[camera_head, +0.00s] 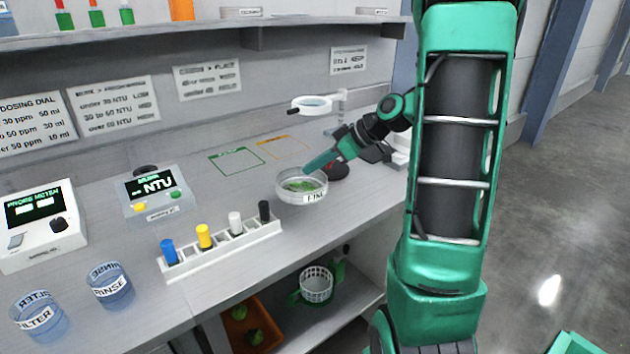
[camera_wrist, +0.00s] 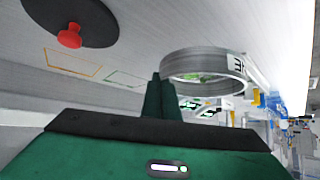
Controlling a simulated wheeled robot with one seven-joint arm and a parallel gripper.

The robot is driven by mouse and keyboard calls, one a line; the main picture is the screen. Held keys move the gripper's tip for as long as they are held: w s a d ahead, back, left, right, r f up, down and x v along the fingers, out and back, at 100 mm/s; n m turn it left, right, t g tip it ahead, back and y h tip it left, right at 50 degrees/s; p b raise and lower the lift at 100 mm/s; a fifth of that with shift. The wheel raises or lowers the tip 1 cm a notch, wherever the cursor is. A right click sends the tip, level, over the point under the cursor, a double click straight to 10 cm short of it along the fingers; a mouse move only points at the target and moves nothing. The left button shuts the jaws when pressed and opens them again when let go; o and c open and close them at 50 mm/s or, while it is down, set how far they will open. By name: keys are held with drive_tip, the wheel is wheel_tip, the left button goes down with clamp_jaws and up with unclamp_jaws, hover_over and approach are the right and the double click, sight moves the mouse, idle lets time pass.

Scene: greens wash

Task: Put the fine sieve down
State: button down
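The fine sieve (camera_head: 301,187) is a shallow round white dish with a "FINE" label on its front and green leaves inside. It is near the front edge of the bench in the head view; I cannot tell its exact height above the bench. My gripper (camera_head: 308,169) reaches in from the right, its green fingers at the sieve's back rim. In the wrist view, the fingers (camera_wrist: 159,94) are close together on the rim of the sieve (camera_wrist: 238,68). A green outline (camera_head: 237,160) and an orange outline (camera_head: 282,147) are marked on the bench, both empty.
A rack (camera_head: 222,247) with coloured vials stands at the bench front. Left are blue cups (camera_head: 110,290) and two meters (camera_head: 154,193). A black disc with a red knob (camera_wrist: 70,37) lies near the sieve. A white ring on a stand (camera_head: 311,104) is behind. A basket (camera_head: 317,284) sits below.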

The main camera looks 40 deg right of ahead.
sight(318, 179)
drive_tip(key=shift+w+d+f, duration=0.15)
drive_tip(key=shift+d+f, duration=0.4)
drive_tip(key=shift+d, duration=0.3)
drive_tip(key=shift+f, duration=1.95)
drive_tip(key=c, duration=2)
unclamp_jaws()
drive_tip(key=shift+c, duration=0.2)
